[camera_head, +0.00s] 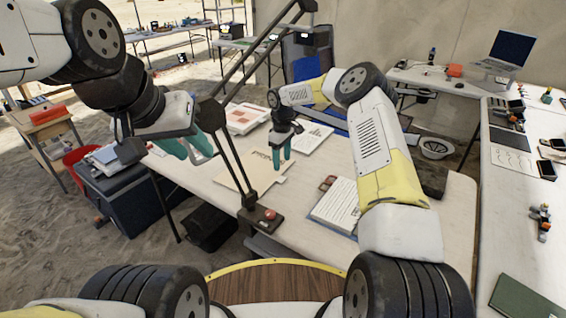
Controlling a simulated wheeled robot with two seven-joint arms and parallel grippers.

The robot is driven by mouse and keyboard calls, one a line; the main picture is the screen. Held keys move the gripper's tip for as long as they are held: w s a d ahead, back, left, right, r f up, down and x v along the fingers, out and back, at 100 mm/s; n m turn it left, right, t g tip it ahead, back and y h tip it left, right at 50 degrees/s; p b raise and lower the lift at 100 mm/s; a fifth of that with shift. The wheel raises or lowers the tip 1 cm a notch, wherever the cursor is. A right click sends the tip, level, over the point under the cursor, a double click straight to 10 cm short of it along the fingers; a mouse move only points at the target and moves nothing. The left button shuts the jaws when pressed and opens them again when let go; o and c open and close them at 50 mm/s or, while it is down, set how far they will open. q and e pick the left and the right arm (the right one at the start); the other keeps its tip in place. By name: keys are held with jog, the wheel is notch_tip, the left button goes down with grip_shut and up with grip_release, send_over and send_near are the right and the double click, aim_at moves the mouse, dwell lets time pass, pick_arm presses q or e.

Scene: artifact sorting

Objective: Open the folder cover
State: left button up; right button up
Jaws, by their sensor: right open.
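A tan folder (236,177) lies closed on the white table (190,184), with dark print on its cover and a pale tab at its right edge. A dark lamp arm crosses in front of it and hides part of the cover. My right gripper (281,157) is open, its teal fingers pointing down at the folder's upper right edge. Whether they touch the folder I cannot tell. My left gripper (187,147) is raised at the left, away from the folder, with its teal fingers apart and nothing seen between them.
The lamp's base with a red button (270,214) stands in front of the folder. An open notebook (337,205) lies to the right. Papers and a book (246,117) lie behind. A side table at the right holds a laptop (508,50) and small devices.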

aim_at(282, 180)
notch_tip(282, 180, down, 8)
jog(key=shift+r, duration=0.25)
grip_shut()
dwell(0.3)
dwell(1.2)
